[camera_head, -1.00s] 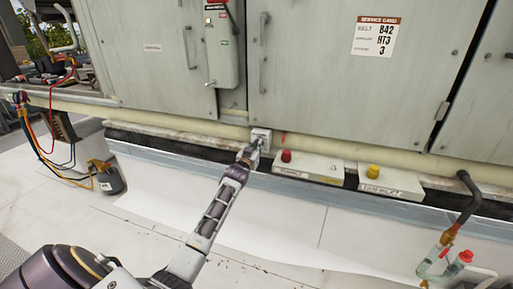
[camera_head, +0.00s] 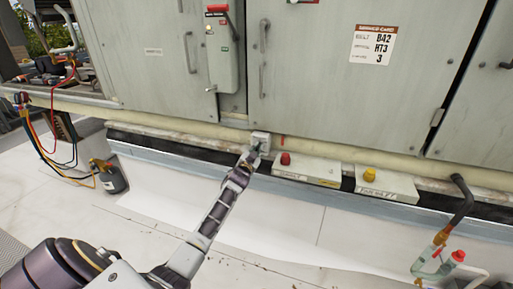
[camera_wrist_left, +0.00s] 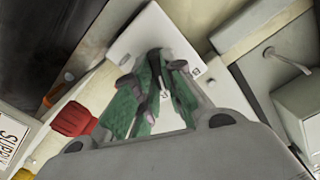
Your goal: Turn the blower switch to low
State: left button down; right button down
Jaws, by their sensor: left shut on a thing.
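The blower switch is a small white box (camera_head: 261,138) low on the grey unit's front, below its doors. My left gripper (camera_head: 252,157) is at its face in the head view. In the left wrist view the switch's white plate (camera_wrist_left: 145,35) shows, with small letters partly covered by my fingers. The left gripper's green-padded fingers (camera_wrist_left: 155,85) are closed around a narrow dark knob (camera_wrist_left: 157,70) on the plate. The knob is mostly hidden, so I cannot tell which mark it points to. My right gripper is not in view.
A box with a red knob (camera_head: 286,159) and a box with a yellow knob (camera_head: 370,174) sit right of the switch. A grey disconnect box (camera_head: 221,55) hangs above. Coloured hoses (camera_head: 38,140) are at left, a pipe with a valve (camera_head: 438,240) at right.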

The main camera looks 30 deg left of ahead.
pick_arm(q)
jog(key=m+p, duration=0.1)
jog(key=m, duration=0.3)
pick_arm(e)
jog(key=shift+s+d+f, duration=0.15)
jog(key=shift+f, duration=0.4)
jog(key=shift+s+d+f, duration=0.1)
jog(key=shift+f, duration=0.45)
pick_arm(q)
jog(key=c, duration=1.5)
grip_release()
jog(key=shift+d, duration=0.1)
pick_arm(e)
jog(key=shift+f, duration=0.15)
pick_arm(q)
jog(key=shift+s, duration=0.15)
jog(key=v, duration=1.1)
jog(key=shift+s, duration=0.3)
jog(key=shift+f, duration=0.1)
